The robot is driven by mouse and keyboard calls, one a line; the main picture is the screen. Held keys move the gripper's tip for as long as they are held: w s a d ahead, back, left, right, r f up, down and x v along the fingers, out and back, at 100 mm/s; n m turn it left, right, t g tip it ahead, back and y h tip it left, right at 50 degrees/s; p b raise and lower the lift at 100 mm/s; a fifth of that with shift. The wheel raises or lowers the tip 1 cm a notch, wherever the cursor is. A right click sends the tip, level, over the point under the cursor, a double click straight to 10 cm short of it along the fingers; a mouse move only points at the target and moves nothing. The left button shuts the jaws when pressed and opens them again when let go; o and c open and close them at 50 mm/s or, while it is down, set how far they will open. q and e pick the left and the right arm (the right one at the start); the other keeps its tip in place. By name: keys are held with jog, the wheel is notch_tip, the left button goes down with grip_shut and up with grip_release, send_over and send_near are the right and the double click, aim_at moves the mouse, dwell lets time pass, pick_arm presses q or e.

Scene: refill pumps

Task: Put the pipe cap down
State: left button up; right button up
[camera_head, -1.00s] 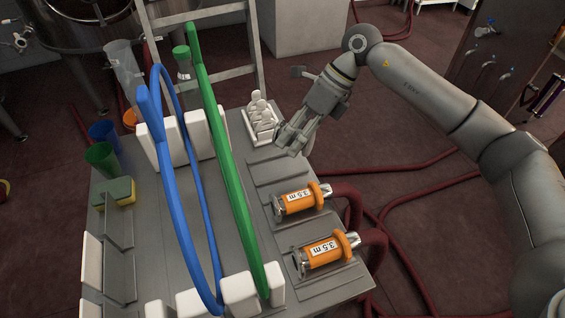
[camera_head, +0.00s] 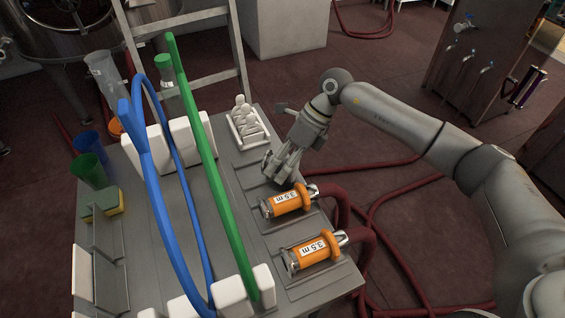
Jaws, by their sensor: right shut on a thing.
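My right gripper (camera_head: 279,168) is shut and hangs over the right part of the grey metal table (camera_head: 252,190). It is just behind the rear orange hose fitting. A small grey metallic piece (camera_head: 267,162) shows at its fingertips and looks like the pipe cap. The fingers hide most of it, and I cannot tell whether it touches the table. My left gripper is not in view.
Two orange fittings marked 3.5 m, a rear one (camera_head: 288,201) and a front one (camera_head: 313,250), lie on the table's right side with red hoses attached. A white rack (camera_head: 247,128) stands behind my gripper.

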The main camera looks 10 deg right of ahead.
jog(key=shift+f, duration=0.25)
jog(key=o, duration=1)
jog(key=shift+s+f, duration=0.1)
jog(key=shift+s, duration=0.05)
jog(key=shift+o, duration=0.9)
